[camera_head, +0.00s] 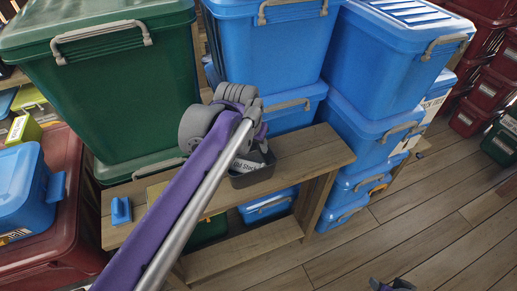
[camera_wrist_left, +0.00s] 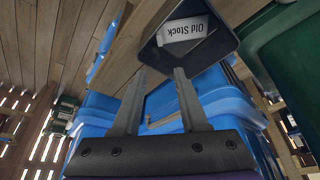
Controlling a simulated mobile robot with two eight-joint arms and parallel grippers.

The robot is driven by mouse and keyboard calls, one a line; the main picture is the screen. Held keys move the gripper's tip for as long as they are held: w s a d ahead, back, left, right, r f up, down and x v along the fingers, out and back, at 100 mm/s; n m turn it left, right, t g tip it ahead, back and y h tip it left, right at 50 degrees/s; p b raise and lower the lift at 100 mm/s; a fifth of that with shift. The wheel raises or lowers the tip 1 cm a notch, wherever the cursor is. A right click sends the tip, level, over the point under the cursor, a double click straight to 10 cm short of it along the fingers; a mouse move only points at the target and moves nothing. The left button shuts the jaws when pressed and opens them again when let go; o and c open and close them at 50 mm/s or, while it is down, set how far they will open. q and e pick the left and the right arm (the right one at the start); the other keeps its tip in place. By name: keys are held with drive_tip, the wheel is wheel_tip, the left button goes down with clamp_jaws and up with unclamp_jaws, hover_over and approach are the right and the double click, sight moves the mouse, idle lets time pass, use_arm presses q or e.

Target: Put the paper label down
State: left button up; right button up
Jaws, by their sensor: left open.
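The paper label (camera_wrist_left: 184,30) is white, with the words "Old Stock". It lies tilted inside a small dark tray (camera_wrist_left: 225,40) in the left wrist view. In the head view the label (camera_head: 246,164) shows in part inside the tray (camera_head: 252,179) on the wooden bench, partly covered by my left arm. My left gripper (camera_wrist_left: 161,74) is open, with its two fingers apart and nothing between them. Its fingertips point toward the tray, and the label is apart from them. In the head view its fingers are mostly hidden behind the wrist.
The wooden bench (camera_head: 311,150) has a small blue object (camera_head: 121,211) on its left part. A large green lidded bin (camera_head: 100,90) and stacked blue bins (camera_head: 265,55) stand behind it. More blue bins (camera_head: 372,60) stand right. The plank floor (camera_head: 420,215) at right is mostly clear.

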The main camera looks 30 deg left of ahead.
use_arm(q)
drive_tip(key=s+d+f, duration=0.3)
drive_tip(key=s+f, duration=0.3)
drive_tip(key=s, duration=0.2)
drive_tip(key=s+d+f+m+t, duration=0.1)
drive_tip(key=s+d+f, duration=0.2)
drive_tip(key=s+f, duration=0.3)
drive_tip(key=shift+s+d+f, duration=0.15)
drive_tip(key=shift+s+d, duration=0.05)
drive_tip(key=shift+s, duration=0.85)
drive_tip(key=shift+a, duration=0.1)
